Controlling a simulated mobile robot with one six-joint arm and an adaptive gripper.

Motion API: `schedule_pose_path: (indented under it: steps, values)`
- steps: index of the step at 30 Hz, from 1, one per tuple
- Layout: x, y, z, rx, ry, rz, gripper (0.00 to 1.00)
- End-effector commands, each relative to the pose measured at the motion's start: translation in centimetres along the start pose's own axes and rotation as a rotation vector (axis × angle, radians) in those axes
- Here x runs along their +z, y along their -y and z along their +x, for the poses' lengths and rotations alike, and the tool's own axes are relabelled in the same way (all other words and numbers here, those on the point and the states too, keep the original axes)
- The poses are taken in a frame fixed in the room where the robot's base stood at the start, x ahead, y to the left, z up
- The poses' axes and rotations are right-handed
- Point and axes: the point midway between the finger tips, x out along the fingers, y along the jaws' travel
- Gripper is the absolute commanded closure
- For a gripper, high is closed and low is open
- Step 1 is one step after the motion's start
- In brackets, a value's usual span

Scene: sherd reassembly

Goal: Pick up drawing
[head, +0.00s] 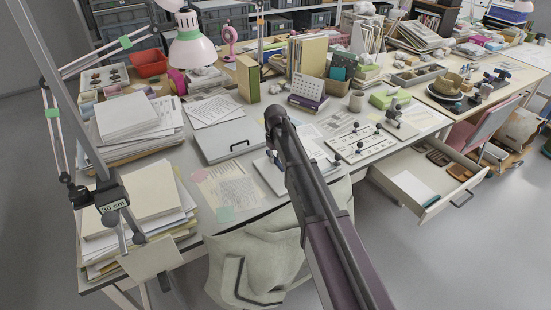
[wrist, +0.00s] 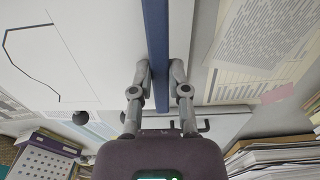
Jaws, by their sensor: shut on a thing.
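A white sheet or board with a thin black angular outline (wrist: 38,50), which looks like the drawing, fills the left of the wrist view. A blue strip (wrist: 155,28) runs along its right side. My gripper (wrist: 158,72) has its two fingers closed on the near end of this strip. I cannot tell whether strip and white sheet are one piece. In the head view a pale board (head: 268,177) shows at the table's front, partly hidden by my arm. My fingertips are not clear there.
A grey flat case (head: 222,141) with a black handle lies left of my arm. Paper stacks (head: 145,192) stand at the table's left. A calendar (head: 308,91) stands behind, and a panel with black knobs (head: 360,144) lies to the right. An open drawer (head: 420,180) juts out at right.

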Motion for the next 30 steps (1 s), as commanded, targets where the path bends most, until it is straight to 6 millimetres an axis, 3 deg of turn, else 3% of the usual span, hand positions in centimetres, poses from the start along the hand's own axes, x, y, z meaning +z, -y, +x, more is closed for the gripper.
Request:
schedule_pose_path:
  steps: [1,9,30]
  values:
    - [0.0,0.0,-1.0,0.000,0.000,0.000,1.00]
    - [0.0,0.0,-2.7,0.000,0.000,0.000,1.00]
    - [0.0,0.1,-3.1,0.000,0.000,-0.001,1.00]
